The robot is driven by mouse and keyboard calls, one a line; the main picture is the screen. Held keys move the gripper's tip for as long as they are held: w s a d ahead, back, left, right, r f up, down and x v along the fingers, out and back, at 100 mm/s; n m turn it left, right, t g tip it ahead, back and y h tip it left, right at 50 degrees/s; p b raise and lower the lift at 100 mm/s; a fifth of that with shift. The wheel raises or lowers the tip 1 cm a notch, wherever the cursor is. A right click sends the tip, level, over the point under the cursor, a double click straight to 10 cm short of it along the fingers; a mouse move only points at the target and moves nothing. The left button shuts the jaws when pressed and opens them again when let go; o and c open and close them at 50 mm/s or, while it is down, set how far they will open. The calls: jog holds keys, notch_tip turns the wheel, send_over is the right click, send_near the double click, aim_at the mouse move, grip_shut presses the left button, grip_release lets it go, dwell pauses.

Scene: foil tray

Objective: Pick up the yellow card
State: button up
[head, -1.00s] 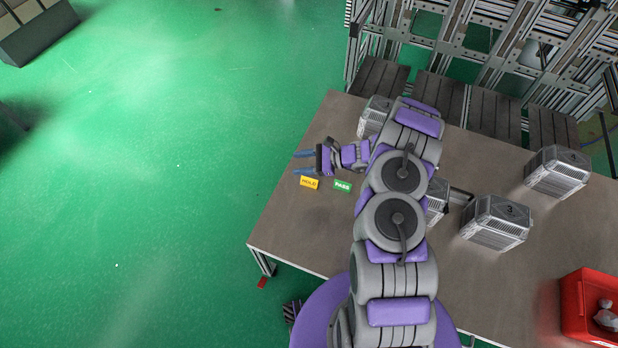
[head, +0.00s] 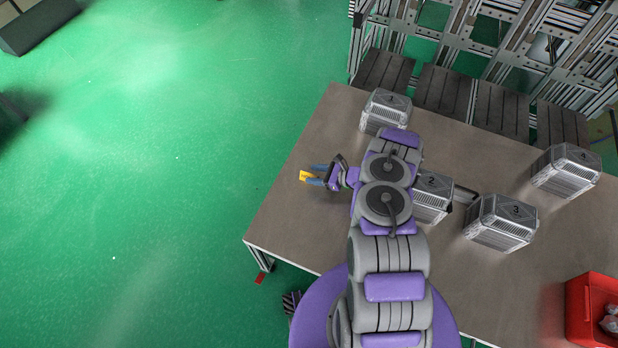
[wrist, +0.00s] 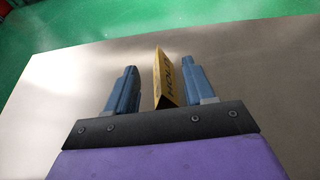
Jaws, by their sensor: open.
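The yellow card (head: 304,176) is near the left edge of the table in the head view. In the wrist view the yellow card (wrist: 166,80) shows as a folded, tent-like piece with dark lettering. My gripper (head: 317,174) is at the card, its blue fingers pointing left. In the wrist view my gripper (wrist: 157,80) is open, with the card between its two fingers. The card is close to the right finger, and a wider gap lies between it and the left finger. I cannot tell whether the right finger touches it.
Foil trays marked with numbers, such as tray 2 (head: 433,204) and tray 3 (head: 502,227), stand on the grey table (head: 300,225). A red bin (head: 580,305) is at the lower right. A metal rack (head: 480,35) stands behind. The table's left part is clear.

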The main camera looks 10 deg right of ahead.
aim_at(309, 176)
jog(key=shift+b+x, duration=0.3)
jog(key=shift+x, duration=1.15)
jog(key=shift+d, duration=0.1)
jog(key=shift+c, duration=0.2)
grip_shut()
